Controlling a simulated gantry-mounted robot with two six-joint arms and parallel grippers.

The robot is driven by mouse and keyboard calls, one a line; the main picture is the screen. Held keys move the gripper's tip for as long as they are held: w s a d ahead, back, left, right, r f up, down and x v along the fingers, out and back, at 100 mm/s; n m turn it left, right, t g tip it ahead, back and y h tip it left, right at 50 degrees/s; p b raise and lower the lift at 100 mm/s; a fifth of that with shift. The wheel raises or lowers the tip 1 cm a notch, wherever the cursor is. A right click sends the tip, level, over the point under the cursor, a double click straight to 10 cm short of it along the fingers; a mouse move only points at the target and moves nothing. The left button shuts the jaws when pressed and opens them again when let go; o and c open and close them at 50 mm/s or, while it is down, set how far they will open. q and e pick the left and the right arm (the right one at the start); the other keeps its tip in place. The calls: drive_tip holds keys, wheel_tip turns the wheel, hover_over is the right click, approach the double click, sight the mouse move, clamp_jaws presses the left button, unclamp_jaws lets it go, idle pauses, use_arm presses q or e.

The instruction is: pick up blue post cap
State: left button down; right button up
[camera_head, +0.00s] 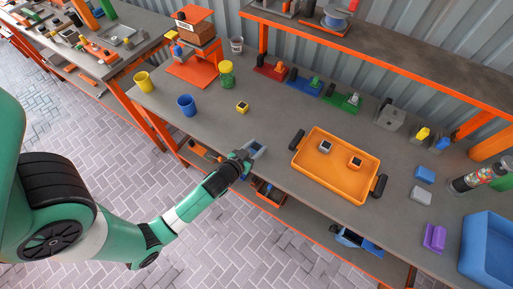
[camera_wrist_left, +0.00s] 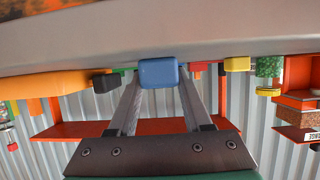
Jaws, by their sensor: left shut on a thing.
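In the left wrist view a small blue post cap (camera_wrist_left: 159,73) sits between the fingertips of my left gripper (camera_wrist_left: 158,78). The gripper is shut on it. In the head view my left gripper (camera_head: 252,151) is over the front edge of the table, left of the orange tray (camera_head: 311,180); the cap is hard to make out there. My right gripper is in neither view.
The tray holds a grey cap (camera_head: 326,146) and an orange cap (camera_head: 355,162). A yellow cap (camera_head: 242,107), a blue cup (camera_head: 187,105) and a green jar (camera_head: 226,74) stand behind my gripper. A blue block (camera_head: 425,174) and a blue bin (camera_head: 487,253) are at the right.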

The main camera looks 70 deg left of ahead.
sight(256, 147)
use_arm(q)
drive_tip(key=shift+r+p, duration=0.3)
drive_tip(key=shift+r, duration=0.25)
wheel_tip(256, 147, up, 3)
drive_tip(key=shift+f+p, duration=0.1)
drive_tip(key=shift+p, duration=0.65)
drive_tip(key=w+d+r+p, duration=0.2)
drive_tip(key=d+r+p, duration=0.7)
drive_tip(key=d, duration=0.5)
drive_tip(key=shift+w, duration=0.2)
drive_tip(key=shift+a, duration=0.1)
